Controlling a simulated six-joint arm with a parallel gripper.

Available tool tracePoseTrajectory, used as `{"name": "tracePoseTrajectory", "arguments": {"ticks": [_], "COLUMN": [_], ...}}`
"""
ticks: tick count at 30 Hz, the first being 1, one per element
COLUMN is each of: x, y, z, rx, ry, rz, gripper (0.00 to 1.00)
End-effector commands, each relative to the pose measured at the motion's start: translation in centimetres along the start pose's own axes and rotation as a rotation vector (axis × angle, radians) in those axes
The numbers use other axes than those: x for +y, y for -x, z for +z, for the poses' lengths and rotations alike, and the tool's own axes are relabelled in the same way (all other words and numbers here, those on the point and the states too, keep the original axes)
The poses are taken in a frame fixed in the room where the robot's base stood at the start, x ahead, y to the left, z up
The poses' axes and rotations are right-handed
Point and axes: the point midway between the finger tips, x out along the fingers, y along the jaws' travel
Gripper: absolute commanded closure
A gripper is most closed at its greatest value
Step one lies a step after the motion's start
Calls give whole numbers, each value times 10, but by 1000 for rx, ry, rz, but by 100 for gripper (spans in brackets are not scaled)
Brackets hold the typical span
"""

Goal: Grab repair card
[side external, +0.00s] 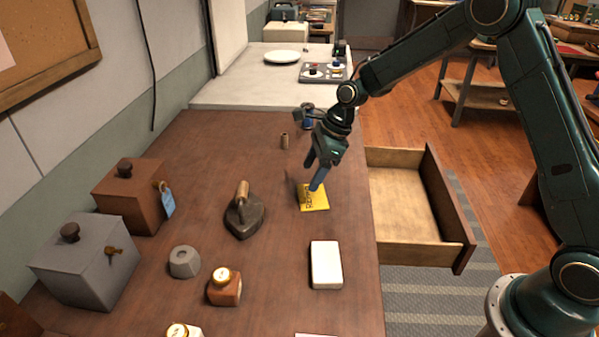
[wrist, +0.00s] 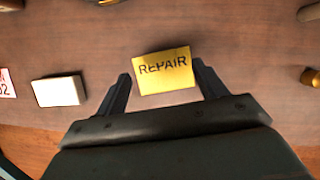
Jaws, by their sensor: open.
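The repair card is a yellow card (side external: 316,201) with dark lettering, lying flat on the brown wooden counter (side external: 215,160). In the wrist view the card (wrist: 165,74) reads "REPAIR" and shows between my two fingers. My gripper (side external: 312,178) is open and empty, pointing down just above the far part of the card. It also shows in the wrist view (wrist: 163,82), with one finger at each side of the card. In the side view a finger covers a little of the card's upper part. I cannot tell the exact height of the fingertips above the counter.
A white block (side external: 326,264) lies nearer the front, and a flat iron (side external: 245,212) stands left of the card. A small cylinder (side external: 285,141) stands behind. An open drawer (side external: 407,205) juts out at the right. Lidded boxes (side external: 86,262) line the left.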

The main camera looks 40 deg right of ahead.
Motion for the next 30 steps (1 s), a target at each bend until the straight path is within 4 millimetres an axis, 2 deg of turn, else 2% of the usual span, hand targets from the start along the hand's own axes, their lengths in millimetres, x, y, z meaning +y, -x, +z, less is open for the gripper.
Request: {"name": "tracePoseTrajectory", "arguments": {"ticks": [10,21,30], "x": [0,1,1], "y": [-7,-45,-55], "z": [-1,-3,-3], "rx": [1,1,0], "ry": [0,1,1], "rz": [1,2,-1], "gripper": [29,29,29]}}
